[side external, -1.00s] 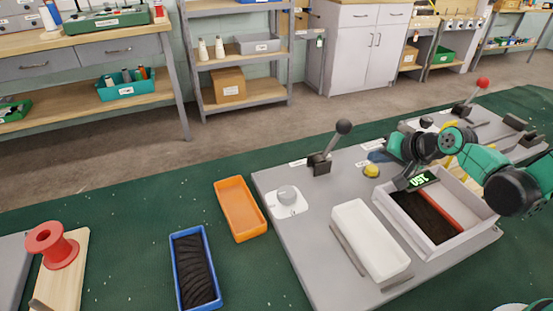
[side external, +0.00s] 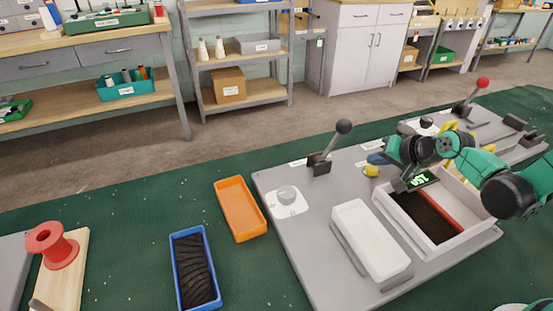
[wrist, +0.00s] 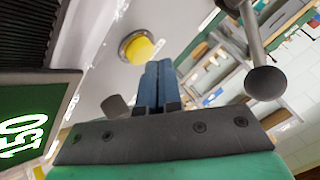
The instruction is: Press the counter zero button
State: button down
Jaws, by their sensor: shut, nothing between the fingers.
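A yellow round button (side external: 371,171) sits on the grey panel, just left of the counter display (side external: 420,181) in the side view. In the wrist view the button (wrist: 138,47) sits in a metallic ring, ahead and left of my fingertips. The display (wrist: 30,130) shows lit digits that look like 150. My gripper (side external: 376,158) is shut and empty, its blue fingers close to the button in the side view. In the wrist view the fingers (wrist: 158,68) lie together, and the button appears apart from them. The exact gap is unclear.
A black-knobbed lever (side external: 322,157) stands left of the button; its knob (wrist: 267,83) shows at the right in the wrist view. A white-walled box (side external: 464,237) with a dark inside stands beside the display.

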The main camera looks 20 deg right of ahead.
jog(key=shift+r, duration=0.4)
jog(key=shift+r, duration=2.5)
jog(key=n+g+h, duration=0.1)
jog(key=n+g, duration=0.1)
jog(key=n, duration=0.6)
send_near(375, 171)
jog(key=s+a+r, duration=0.3)
jog(key=s+r, duration=0.2)
jog(key=shift+d, duration=0.25)
